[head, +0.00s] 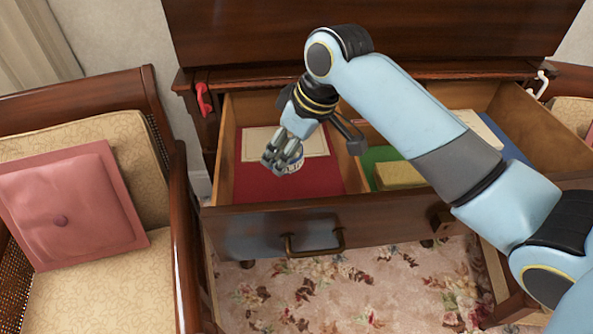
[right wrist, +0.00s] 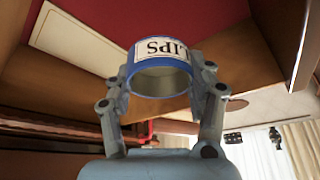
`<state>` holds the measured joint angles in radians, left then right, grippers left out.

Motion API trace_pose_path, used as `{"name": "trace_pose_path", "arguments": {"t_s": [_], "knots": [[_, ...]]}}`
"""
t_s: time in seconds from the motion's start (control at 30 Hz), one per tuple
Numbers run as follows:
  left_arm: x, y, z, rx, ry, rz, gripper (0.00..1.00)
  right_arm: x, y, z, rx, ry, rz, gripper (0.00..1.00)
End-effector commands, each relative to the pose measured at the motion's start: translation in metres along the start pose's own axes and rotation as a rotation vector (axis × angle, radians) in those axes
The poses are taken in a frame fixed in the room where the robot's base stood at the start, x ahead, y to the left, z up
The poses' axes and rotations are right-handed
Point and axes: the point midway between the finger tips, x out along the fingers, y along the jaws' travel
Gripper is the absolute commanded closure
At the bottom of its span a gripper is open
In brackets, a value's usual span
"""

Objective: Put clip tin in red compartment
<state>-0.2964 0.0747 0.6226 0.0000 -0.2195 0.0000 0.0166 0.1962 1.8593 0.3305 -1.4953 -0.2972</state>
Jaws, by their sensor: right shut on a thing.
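The clip tin (head: 296,162) is a small round tin with a blue rim and a pale label. I cannot tell whether the tin touches the compartment floor. The red floor also shows in the right wrist view (right wrist: 180,18). My left gripper is not in view.
A cream card (head: 257,144) lies at the back of the red compartment. A green compartment (head: 380,155) with a tan block (head: 399,175) and a blue one (head: 507,148) lie to the right, partly behind my right arm. A chair with a pink cushion (head: 73,200) stands left.

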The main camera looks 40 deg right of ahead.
Motion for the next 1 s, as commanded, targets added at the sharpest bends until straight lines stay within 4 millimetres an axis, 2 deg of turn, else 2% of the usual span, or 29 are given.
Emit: {"name": "trace_pose_path", "arguments": {"t_s": [0.3,0.5,0.7,1.0], "knots": [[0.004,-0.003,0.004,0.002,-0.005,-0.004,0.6,0.051,0.005,0.023,0.013,-0.003,0.002,0.69],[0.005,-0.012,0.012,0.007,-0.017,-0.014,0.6,0.071,0.005,0.031,0.011,-0.001,0.003,0.69],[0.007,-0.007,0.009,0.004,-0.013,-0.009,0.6,0.098,0.005,0.042,0.011,-0.001,0.004,0.69],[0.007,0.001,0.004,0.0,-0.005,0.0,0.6,0.102,0.006,0.043,0.01,0.001,0.005,0.69]]}}
